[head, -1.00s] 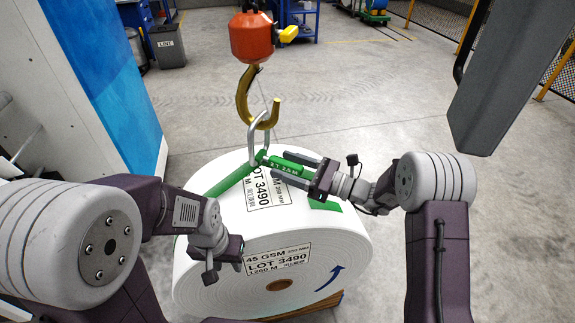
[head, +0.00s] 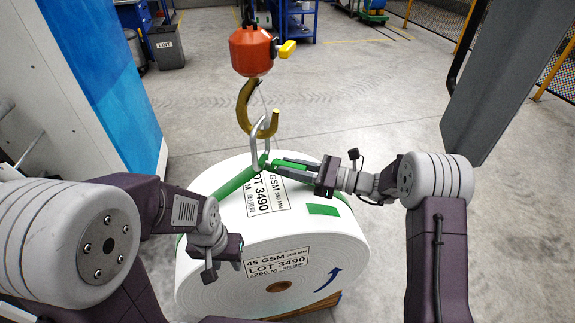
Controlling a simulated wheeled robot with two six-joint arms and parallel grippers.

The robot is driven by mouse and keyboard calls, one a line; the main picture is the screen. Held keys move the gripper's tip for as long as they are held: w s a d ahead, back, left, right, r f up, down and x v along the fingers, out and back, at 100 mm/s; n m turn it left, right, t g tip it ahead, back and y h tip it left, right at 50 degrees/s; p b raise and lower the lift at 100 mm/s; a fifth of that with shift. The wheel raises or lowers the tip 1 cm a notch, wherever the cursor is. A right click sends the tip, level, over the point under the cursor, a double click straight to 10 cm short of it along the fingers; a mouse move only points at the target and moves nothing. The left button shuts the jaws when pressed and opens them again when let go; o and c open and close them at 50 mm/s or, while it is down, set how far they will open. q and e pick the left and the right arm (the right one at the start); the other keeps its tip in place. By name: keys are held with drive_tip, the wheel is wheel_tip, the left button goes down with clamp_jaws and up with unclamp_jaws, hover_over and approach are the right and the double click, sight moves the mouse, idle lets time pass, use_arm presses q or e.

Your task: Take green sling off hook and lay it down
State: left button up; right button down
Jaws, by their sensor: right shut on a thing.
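The green sling (head: 236,180) runs up over the white roll (head: 330,240) to a steel link (head: 254,140). The link hangs down from the gold hook (head: 245,97), with its upper end around the hook's curve. My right gripper (head: 277,164) is shut on the green sling just right of the link's lower end, above the roll's top. The fingers partly hide the sling there. My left gripper (head: 226,262) is low at the roll's front left side, apart from the hook; its fingertips are not clear.
A red hook block (head: 251,52) with a yellow handle hangs above the hook. A green patch (head: 323,210) shows on the roll's right side. A grey panel (head: 500,80) stands at right, a blue and white cabinet (head: 105,80) at left.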

drive_tip(key=shift+r, duration=0.1)
drive_tip(key=shift+r, duration=0.15)
drive_tip(key=r+p, duration=0.2)
drive_tip(key=r, duration=0.1)
drive_tip(key=shift+d+p, duration=0.4)
drive_tip(key=shift+s, duration=0.1)
